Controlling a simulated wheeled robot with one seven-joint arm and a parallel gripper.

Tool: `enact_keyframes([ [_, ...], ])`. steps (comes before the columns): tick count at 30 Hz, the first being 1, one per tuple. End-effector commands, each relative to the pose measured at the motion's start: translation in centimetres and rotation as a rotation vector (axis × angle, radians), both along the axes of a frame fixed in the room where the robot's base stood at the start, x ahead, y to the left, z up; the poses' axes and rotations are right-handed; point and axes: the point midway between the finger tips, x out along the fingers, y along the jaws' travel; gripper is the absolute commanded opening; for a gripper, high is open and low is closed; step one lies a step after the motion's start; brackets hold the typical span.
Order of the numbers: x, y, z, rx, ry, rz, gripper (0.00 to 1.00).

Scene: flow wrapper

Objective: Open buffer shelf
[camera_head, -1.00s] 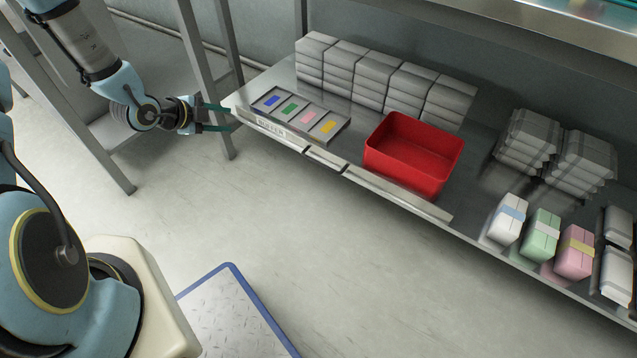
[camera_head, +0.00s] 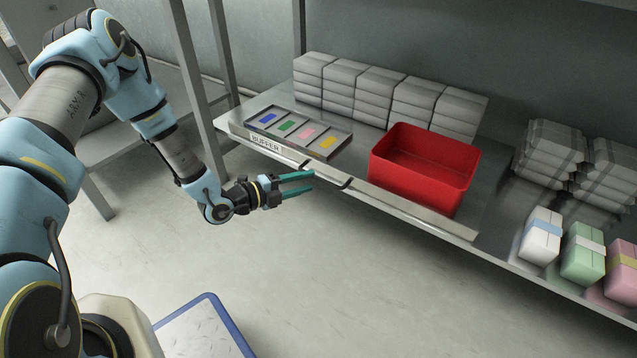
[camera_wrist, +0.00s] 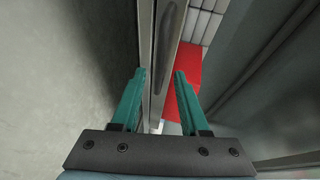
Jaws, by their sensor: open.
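The buffer shelf (camera_head: 266,144) is a grey metal shelf with a "BUFFER" label on its front edge at the left.
Coloured packs (camera_head: 582,255) stand further right. A metal post (camera_head: 190,95) rises at the left.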

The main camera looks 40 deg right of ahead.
Motion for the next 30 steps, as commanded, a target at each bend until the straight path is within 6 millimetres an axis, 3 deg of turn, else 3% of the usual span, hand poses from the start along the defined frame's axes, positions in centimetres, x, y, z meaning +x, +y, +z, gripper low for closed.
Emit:
enact_keyframes([
  [3,-0.3,-2.0,-0.7,-0.001,0.0,-0.001,0.45],
  [9,-0.6,-4.2,-1.0,0.001,0.001,0.0,0.45],
  [20,-0.6,-4.7,-1.0,0.002,0.001,0.001,0.45],
  [30,-0.6,-4.7,-0.9,0.002,0.001,0.001,0.09],
])
